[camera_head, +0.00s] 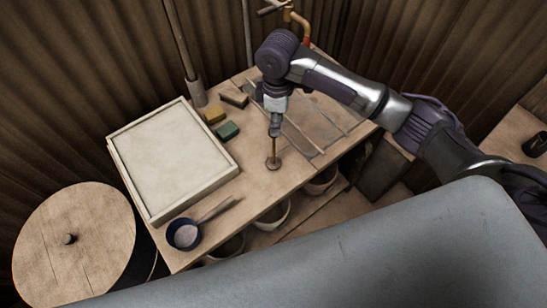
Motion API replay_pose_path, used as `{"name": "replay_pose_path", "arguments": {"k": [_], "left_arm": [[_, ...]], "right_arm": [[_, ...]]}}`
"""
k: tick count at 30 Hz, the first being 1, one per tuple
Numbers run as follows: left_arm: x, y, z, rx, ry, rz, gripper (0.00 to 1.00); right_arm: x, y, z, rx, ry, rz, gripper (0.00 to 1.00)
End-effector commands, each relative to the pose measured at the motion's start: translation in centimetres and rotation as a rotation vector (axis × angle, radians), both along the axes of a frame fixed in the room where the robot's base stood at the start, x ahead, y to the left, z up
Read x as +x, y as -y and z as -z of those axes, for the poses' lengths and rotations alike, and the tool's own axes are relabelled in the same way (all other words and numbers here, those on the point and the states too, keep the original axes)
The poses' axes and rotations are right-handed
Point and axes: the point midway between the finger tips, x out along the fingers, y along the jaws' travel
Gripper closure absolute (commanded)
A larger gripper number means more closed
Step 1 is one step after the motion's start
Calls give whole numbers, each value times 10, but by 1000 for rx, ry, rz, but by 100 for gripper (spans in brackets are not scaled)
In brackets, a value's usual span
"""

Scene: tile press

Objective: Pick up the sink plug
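What looks like the sink plug, a small brown disc (273,163) with a thin upright stem, is on the wooden bench near its front edge. My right gripper (275,132) points down directly above the disc, with its fingertips at the top of the stem. The fingers look narrow and close together from this side. I cannot tell whether they grip the stem or only surround it, nor whether the disc touches the bench. My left gripper is not in view.
A large pale framed board (175,160) lies on the bench's left side. A small dark pan (185,234) is at the front left. A round wooden lid (75,240) is at far left.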

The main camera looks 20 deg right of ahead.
Motion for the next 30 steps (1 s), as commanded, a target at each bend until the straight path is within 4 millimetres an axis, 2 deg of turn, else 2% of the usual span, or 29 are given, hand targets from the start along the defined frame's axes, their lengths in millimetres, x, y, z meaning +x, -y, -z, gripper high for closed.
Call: {"name": "replay_pose_path", "arguments": {"k": [3,11,18,27,30], "left_arm": [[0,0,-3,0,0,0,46],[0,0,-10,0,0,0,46],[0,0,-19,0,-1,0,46],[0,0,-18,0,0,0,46],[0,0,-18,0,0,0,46]], "right_arm": [[0,0,16,0,-1,2,61],[2,-4,36,2,-1,1,61],[4,-7,71,0,-1,1,61],[4,-7,77,1,3,0,61],[4,-7,77,1,3,0,76]]}}
